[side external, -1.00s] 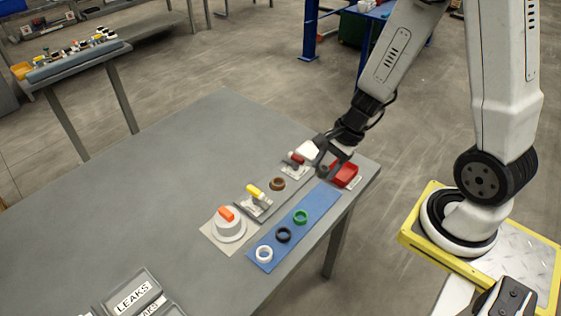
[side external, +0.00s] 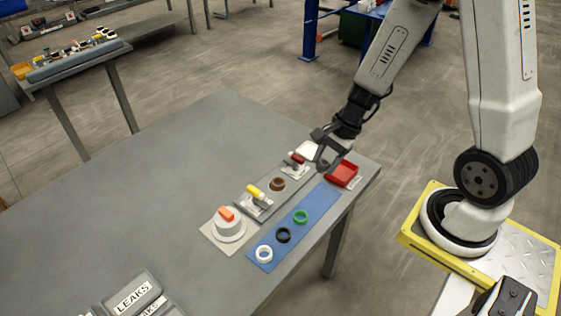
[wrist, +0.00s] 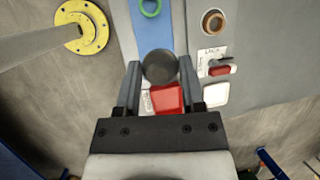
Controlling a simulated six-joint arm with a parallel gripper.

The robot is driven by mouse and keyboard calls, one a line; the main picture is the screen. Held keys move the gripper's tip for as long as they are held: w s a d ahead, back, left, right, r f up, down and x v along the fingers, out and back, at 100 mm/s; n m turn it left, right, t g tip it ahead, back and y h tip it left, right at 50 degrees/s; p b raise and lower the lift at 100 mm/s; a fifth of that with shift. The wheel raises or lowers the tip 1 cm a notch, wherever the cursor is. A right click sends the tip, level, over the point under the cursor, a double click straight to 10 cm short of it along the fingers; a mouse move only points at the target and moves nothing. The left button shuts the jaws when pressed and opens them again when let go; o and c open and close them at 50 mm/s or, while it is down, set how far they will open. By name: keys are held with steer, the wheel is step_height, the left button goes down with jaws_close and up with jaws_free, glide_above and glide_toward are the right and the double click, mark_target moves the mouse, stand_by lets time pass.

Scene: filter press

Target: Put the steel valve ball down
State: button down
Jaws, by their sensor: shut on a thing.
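The steel valve ball (wrist: 159,67) is a dark grey sphere between the fingertips of my gripper (wrist: 160,72) in the wrist view. My gripper is shut on it. In the side view my gripper (side external: 323,157) is above the far right end of the bench, just left of the red tray; I cannot make out the ball there. The red tray (side external: 342,174) is square and shallow and sits near the bench's right corner. It also shows in the wrist view (wrist: 167,99), between the fingers and partly covered by them.
A blue mat (side external: 293,232) carries a green ring (side external: 301,216), a black ring (side external: 283,235) and a white ring (side external: 264,254). Beside it are a brown ring (side external: 277,184), a yellow-handled valve (side external: 257,193), a red-handled lever (side external: 297,158) and an orange-handled knob (side external: 228,222).

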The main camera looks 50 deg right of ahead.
steer(key=w+d+f+g+h, duration=0.1)
steer(key=w+d+g, duration=0.1)
steer(key=d, duration=1)
steer(key=shift+w+f, duration=0.25)
steer(key=shift+f, duration=0.1)
steer(key=shift+d, duration=0.1)
glide_above(308, 153)
steer(key=s, duration=0.1)
steer(key=f, duration=0.8)
steer(key=shift+s+d, duration=0.2)
steer(key=shift+d, duration=0.05)
steer(key=shift+w+d+f, duration=0.2)
steer(key=shift+w+f, duration=0.3)
steer(key=shift+f, duration=0.15)
steer(key=shift+w+f, duration=0.15)
steer(key=shift+f, duration=0.1)
steer(key=shift+w+f, duration=0.1)
steer(key=shift+f, duration=1.5)
